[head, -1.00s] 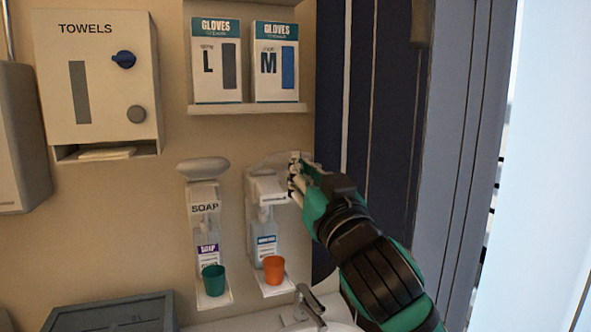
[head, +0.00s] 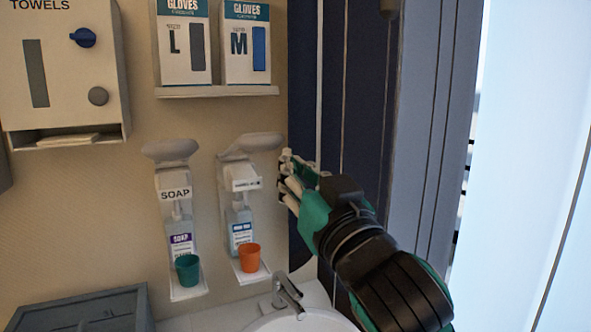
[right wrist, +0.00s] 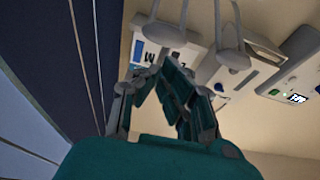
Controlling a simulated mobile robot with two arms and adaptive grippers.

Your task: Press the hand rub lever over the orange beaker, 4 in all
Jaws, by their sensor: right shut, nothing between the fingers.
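The hand rub dispenser (head: 240,212) hangs on the wall, with its pale lever (head: 250,145) at the top, raised. The orange beaker (head: 249,257) stands upright on the tray under its bottle. My right gripper (head: 286,160) is shut and empty, just right of the lever, and appears apart from it. In the right wrist view its fingers (right wrist: 160,75) come together below the pale levers. My left gripper is not in view. The beaker's contents cannot be seen.
The soap dispenser (head: 175,215) with a green beaker (head: 187,270) hangs just left. A glove shelf (head: 215,91) is above and a towel dispenser (head: 62,75) at upper left. A tap (head: 288,291) and sink (head: 300,322) are below.

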